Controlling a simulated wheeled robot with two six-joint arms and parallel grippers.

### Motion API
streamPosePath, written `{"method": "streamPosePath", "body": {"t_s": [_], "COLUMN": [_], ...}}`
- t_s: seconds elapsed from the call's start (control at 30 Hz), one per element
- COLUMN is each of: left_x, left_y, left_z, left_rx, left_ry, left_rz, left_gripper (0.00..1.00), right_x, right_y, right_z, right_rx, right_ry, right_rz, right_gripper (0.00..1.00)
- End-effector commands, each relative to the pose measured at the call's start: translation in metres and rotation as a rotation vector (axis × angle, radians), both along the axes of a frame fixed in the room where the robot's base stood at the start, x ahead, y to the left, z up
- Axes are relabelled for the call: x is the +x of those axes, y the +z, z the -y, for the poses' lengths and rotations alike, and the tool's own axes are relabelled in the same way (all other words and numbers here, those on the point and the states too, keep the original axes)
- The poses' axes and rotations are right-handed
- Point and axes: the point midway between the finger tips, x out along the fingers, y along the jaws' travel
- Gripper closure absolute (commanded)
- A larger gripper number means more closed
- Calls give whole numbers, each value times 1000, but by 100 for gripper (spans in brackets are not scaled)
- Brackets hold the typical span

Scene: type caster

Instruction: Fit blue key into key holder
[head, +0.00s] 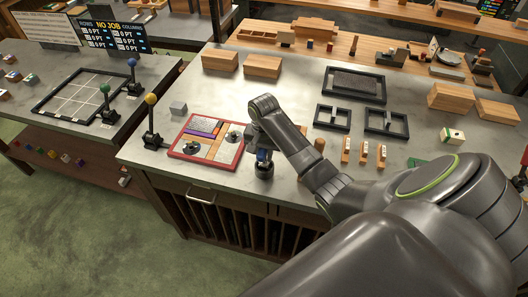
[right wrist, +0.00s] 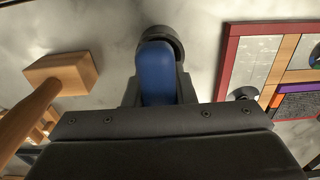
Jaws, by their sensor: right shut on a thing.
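My right gripper (head: 262,156) is low over the front of the grey table, shut on the blue key (right wrist: 157,72). In the right wrist view, the key is a blue rounded piece between the two dark fingers. A black round piece (right wrist: 165,38) shows just past the key's end; in the head view it is under the gripper (head: 264,171). I cannot tell whether this is the key holder or part of the key, nor whether the key is seated in anything. My left gripper is not in view.
A red-framed board (head: 176,152) lies left of the gripper; its edge also shows in the right wrist view (right wrist: 228,70). A yellow-knobbed lever (head: 151,122) stands farther left. Small wooden stamps (head: 363,153) stand to the right. Black trays (head: 352,85) lie farther back.

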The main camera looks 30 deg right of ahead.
Motion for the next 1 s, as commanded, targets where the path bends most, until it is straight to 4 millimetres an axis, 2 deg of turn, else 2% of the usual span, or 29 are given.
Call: {"method": "streamPosePath", "body": {"t_s": [1.0], "left_x": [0], "left_y": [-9], "left_z": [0], "left_rx": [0], "left_ry": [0], "left_rz": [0], "left_gripper": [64], "right_x": [0], "right_y": [-26], "right_z": [0], "right_rx": [0], "right_ry": [0], "right_rz": [0], "right_gripper": [100]}}
